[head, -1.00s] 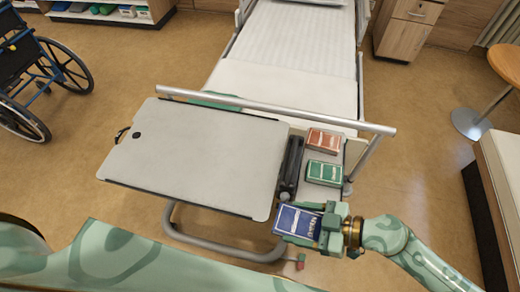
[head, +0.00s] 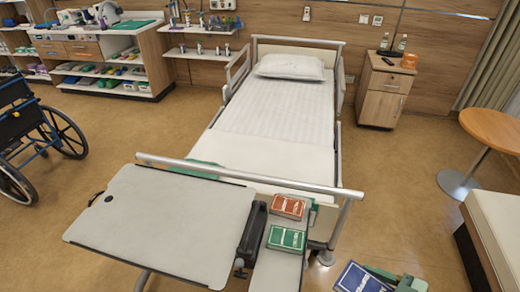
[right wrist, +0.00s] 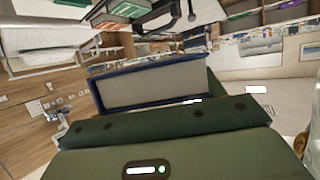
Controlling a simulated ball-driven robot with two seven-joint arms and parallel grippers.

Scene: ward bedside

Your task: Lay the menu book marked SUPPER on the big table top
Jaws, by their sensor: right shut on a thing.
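A blue book (head: 361,279) is in my right gripper (head: 385,280) at the bottom edge of the head view, right of the overbed table. In the right wrist view, the same blue book (right wrist: 150,85) shows its pale page edge, and the gripper is shut on it. Its cover print is too small to read surely. The big table top (head: 165,222) is a bare, pale grey panel at the left. A red book (head: 287,206) and a green book (head: 286,239) lie on the small side top (head: 277,270). My left gripper is out of view.
A dark hinge bar (head: 252,229) stands between the two tops. The bed's foot rail (head: 250,178) runs just behind them. A padded bench (head: 500,230) is at the right, a wheelchair (head: 40,140) at the left. Open floor lies between table and bench.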

